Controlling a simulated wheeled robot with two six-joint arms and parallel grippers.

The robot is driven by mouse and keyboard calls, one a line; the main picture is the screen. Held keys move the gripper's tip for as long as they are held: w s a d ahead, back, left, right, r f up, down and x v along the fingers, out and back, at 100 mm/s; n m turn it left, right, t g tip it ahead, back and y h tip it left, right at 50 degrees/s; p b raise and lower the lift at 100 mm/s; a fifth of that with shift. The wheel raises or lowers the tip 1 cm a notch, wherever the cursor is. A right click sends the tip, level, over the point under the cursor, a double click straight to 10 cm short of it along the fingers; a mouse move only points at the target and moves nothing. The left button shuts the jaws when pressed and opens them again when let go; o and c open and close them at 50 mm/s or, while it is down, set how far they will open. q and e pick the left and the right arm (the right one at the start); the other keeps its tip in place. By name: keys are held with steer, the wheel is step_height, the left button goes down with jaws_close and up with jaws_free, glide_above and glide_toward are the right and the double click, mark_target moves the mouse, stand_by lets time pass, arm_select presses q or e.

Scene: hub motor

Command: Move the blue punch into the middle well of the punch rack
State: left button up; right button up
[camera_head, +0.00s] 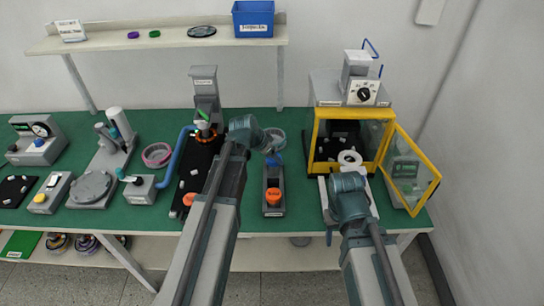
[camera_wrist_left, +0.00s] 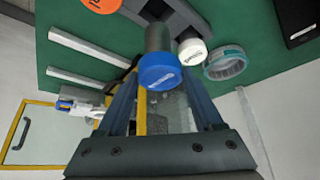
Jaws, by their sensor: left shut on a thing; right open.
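The blue punch (camera_wrist_left: 160,72) has a round, labelled blue cap and a grey body. It is between the fingers of my left gripper (camera_wrist_left: 161,88), which is shut on it. In the head view, my left gripper (camera_head: 272,146) is over the far end of the grey punch rack (camera_head: 273,210) and partly hides it. An orange punch (camera_head: 273,195) stands at the rack's near end, and a white punch (camera_wrist_left: 192,52) shows beside the blue one in the left wrist view. The middle well is hard to make out. My right gripper (camera_head: 349,172) is open in front of the yellow-framed enclosure.
The yellow-framed enclosure (camera_head: 315,140) stands right of the rack, its door (camera_head: 412,170) swung open. A black tray (camera_head: 203,165) with parts lies left of the rack, partly behind my left arm. A tape-like ring (camera_wrist_left: 226,63) lies near the white punch.

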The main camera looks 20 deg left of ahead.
mark_target(270, 170)
arm_select(q)
steer(key=shift+f+b, duration=0.35)
steer(key=shift+f, duration=0.25)
steer(key=shift+f+b, duration=1)
steer(key=shift+f, duration=0.05)
steer(key=shift+f, duration=0.1)
steer(key=shift+f+b, duration=1.1)
steer(key=shift+b, duration=0.15)
steer(key=shift+f, duration=0.1)
steer(key=shift+f+b, duration=1.15)
steer(key=shift+b, duration=0.05)
steer(key=o, duration=1.4)
